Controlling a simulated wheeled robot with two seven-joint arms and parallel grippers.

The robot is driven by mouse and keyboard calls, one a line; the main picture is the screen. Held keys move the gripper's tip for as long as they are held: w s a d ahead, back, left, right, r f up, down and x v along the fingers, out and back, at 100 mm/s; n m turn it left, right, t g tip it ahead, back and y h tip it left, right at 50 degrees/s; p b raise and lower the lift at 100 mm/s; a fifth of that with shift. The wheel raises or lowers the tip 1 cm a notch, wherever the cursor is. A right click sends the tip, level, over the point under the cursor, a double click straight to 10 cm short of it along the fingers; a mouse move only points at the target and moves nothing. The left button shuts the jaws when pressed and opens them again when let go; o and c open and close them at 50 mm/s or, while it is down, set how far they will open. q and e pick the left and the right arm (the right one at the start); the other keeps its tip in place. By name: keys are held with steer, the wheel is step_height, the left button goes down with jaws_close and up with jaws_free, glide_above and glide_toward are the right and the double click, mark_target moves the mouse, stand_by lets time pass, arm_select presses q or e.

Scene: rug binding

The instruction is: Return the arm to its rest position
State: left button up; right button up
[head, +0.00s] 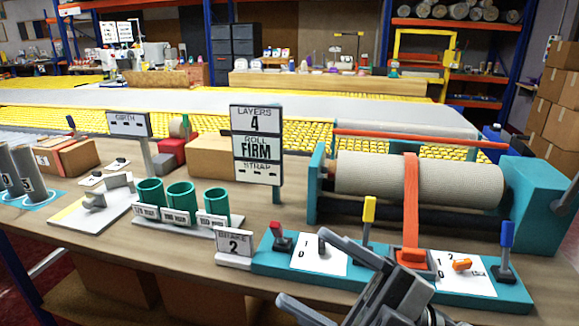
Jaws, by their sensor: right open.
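My right gripper (305,268) comes in at the bottom of the head view. Its two grey fingers are spread apart and point left, with nothing between them. It is in front of the teal control panel (375,262) and covers part of the panel's front. My left gripper is not in the view.
A beige roll (372,178) with an orange strap (411,195) lies in the teal machine. Red, yellow (369,212) and blue (506,240) levers stand on the panel. A signboard (256,145), a small sign (234,246) and green cups (181,197) are to the left.

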steer(key=w+d+f+m+t+h, duration=0.2)
steer(key=d+f+m+t+h, duration=0.3)
steer(key=f+m+h, duration=0.4)
steer(key=w+d+f+m+t+h, duration=0.35)
steer(key=f+m+t+h, duration=0.35)
steer(key=m, duration=0.5)
steer(key=s+d+f+m+g+h, duration=0.1)
steer(key=s+f+g, duration=0.2)
steer(key=s+f, duration=0.2)
steer(key=s+d+f+m+g+h, duration=0.1)
steer(key=s+f+g, duration=0.3)
steer(key=f, duration=0.7)
steer(key=shift+s+m+g+h, duration=0.3)
steer(key=shift+s+m+h, duration=0.3)
steer(key=shift+m+h, duration=0.15)
